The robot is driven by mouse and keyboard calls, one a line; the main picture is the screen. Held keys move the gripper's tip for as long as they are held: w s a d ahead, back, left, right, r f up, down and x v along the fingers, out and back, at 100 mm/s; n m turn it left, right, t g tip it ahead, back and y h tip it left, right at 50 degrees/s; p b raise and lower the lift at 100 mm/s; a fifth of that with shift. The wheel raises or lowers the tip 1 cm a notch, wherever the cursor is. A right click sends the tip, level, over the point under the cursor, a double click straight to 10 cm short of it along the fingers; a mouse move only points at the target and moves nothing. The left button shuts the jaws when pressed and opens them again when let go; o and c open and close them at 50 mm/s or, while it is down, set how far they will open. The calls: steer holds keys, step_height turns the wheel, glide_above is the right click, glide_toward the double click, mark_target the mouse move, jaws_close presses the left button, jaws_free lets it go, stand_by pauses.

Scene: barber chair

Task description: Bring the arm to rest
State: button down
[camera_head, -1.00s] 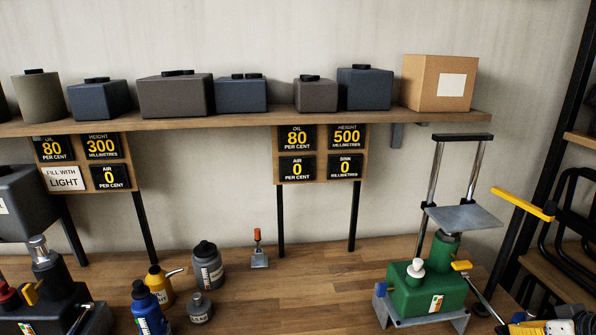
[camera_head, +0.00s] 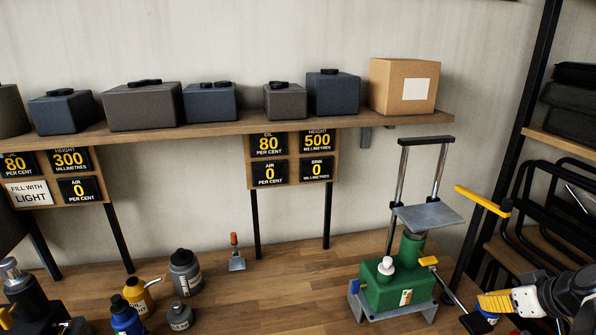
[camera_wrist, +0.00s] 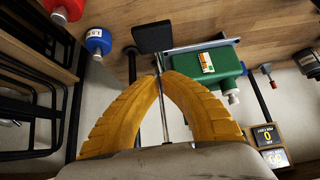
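My gripper (camera_wrist: 160,74) has yellow ribbed fingers that bow outward and meet at their tips, with nothing seen held between them. In the head view, my gripper (camera_head: 480,303) is at the lower right, beside the green pump unit (camera_head: 385,288). The green unit (camera_wrist: 222,72) also shows right of the fingers in the wrist view. A thin metal lever (camera_wrist: 165,122) shows through the gap between the fingers, with a black pad (camera_wrist: 153,37) beyond the tips. Whether the fingers touch the lever I cannot tell.
Bottles, including a grey one (camera_head: 185,272), stand at the left on the wooden bench (camera_head: 285,290). A yellow handle (camera_head: 482,201) sticks out above my gripper. A black rack (camera_head: 530,205) is at the right. Boxes line the shelf (camera_head: 225,125). The bench's middle is mostly clear.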

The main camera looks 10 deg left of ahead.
steer(key=s+a+f+m+h+b, duration=0.1)
steer(key=s+a+m+b, duration=0.3)
steer(key=s+a, duration=1.1)
steer(key=shift+s+a+h+b, duration=0.4)
steer(key=shift+s+h+b, duration=0.5)
steer(key=shift+s+b, duration=0.25)
steer(key=shift+w+f, duration=0.1)
steer(key=shift+w, duration=0.05)
